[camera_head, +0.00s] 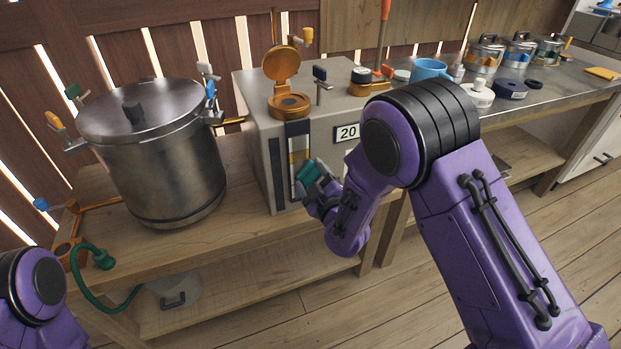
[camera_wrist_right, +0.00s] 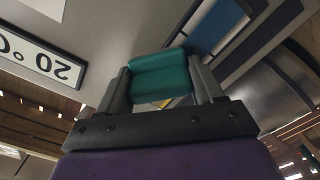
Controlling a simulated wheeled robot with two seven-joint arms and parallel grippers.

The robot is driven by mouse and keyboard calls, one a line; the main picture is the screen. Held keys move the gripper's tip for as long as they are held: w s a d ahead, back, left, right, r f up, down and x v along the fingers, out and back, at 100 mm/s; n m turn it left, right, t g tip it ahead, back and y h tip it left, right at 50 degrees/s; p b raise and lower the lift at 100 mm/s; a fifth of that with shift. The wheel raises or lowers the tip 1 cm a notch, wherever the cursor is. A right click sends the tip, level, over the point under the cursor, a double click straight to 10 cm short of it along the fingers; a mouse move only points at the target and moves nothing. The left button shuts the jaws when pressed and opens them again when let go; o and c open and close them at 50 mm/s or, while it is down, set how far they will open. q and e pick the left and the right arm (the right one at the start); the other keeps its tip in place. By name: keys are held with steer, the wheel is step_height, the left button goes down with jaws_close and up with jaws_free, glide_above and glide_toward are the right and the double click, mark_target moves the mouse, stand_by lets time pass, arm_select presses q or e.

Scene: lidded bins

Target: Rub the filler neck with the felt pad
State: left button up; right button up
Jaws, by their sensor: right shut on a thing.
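The filler neck (camera_head: 289,105) is a copper-coloured round fitting on top of a grey metal box, with its round copper lid (camera_head: 281,64) tilted up at the back. My right gripper (camera_head: 312,184) is in front of the box, below the neck and apart from it. It is shut on a teal block, which I take to be the felt pad (camera_head: 307,171). In the right wrist view the pad (camera_wrist_right: 160,74) sits between the two fingers of the gripper (camera_wrist_right: 163,90). My left gripper is out of view; only part of my left arm shows at the lower left.
The grey box (camera_head: 245,95) has a dark-framed gauge strip (camera_head: 298,142) and a "20" label (camera_head: 347,132) in front. A large lidded steel pot (camera_head: 165,165) stands left of it. A blue mug (camera_head: 430,69) and several jars stand at right. A green hose (camera_head: 90,290) hangs at lower left.

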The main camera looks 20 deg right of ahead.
mark_target(297, 163)
steer(key=shift+s+a+r, duration=0.1)
steer(key=shift+a+r, duration=0.05)
steer(key=shift+a, duration=0.9)
steer(key=shift+a+r, duration=0.15)
steer(key=shift+a, duration=0.85)
steer(key=shift+r+p, duration=1.1)
steer(key=shift+r, duration=0.05)
steer(key=shift+d+f, duration=0.1)
steer(key=shift+d, duration=0.55)
steer(key=shift+d+b, duration=0.35)
steer(key=shift+d, duration=1.1)
steer(key=shift+s+f, duration=0.1)
steer(key=shift+s, duration=2.8)
